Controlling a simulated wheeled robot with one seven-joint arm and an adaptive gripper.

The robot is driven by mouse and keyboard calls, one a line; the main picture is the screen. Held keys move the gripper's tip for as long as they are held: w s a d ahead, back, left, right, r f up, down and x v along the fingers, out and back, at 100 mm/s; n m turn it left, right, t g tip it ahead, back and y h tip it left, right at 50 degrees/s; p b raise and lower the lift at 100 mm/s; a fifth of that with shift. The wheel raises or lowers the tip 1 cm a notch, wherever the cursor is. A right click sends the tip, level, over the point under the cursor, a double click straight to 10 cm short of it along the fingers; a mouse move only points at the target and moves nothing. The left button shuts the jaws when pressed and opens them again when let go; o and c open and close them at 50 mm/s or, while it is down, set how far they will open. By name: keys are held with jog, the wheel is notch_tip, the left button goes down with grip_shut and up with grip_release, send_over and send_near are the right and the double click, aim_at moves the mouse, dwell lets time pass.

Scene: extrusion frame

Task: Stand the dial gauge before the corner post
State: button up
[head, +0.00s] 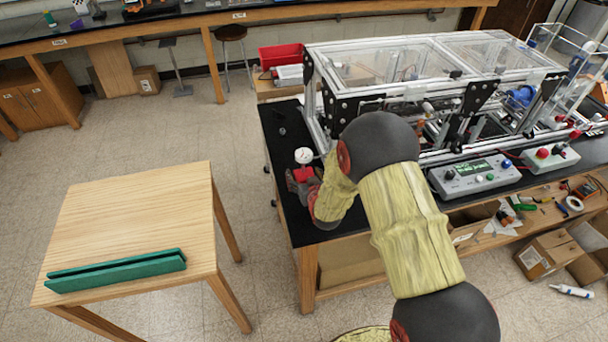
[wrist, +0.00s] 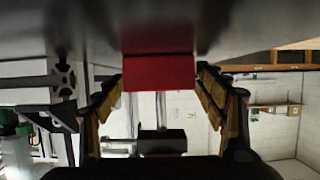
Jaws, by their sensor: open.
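The dial gauge (head: 303,156) stands upright on the black bench's left part, with a white round dial above a red base. My gripper (head: 303,183) is low over the bench at the red base, its fingers open on either side of it. In the wrist view, which looks upside down, the red base (wrist: 159,73) shows between the open fingers of my gripper (wrist: 160,95). I cannot tell whether they touch it. The frame's near-left corner post (head: 314,122) rises behind the gauge. The post's lower end is partly hidden by my arm.
The extrusion frame (head: 440,60) with clear panels fills the bench's back and right. A control box (head: 474,176) stands at the front right. The bench top (head: 283,136) is mostly clear left of the frame. A wooden table (head: 140,215) holding a green channel (head: 117,271) stands apart.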

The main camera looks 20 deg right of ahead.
jog(key=shift+r, duration=0.25)
jog(key=p+v, duration=0.1)
jog(key=v, duration=1)
jog(key=shift+s+p, duration=0.3)
jog(key=shift+s, duration=0.05)
jog(key=s+r+g, duration=0.2)
jog(key=s+r, duration=0.2)
jog(key=r, duration=0.5)
jog(key=s+r+g, duration=0.2)
jog(key=s+r, duration=0.2)
jog(key=r, duration=0.5)
jog(key=s+r+g, duration=0.2)
jog(key=s+r, duration=0.1)
jog(key=s, duration=0.8)
jog(key=s+r+g, duration=0.1)
jog(key=s+r, duration=0.3)
jog(key=s, duration=0.7)
jog(key=shift+r+g, duration=0.25)
jog(key=shift+g, duration=0.15)
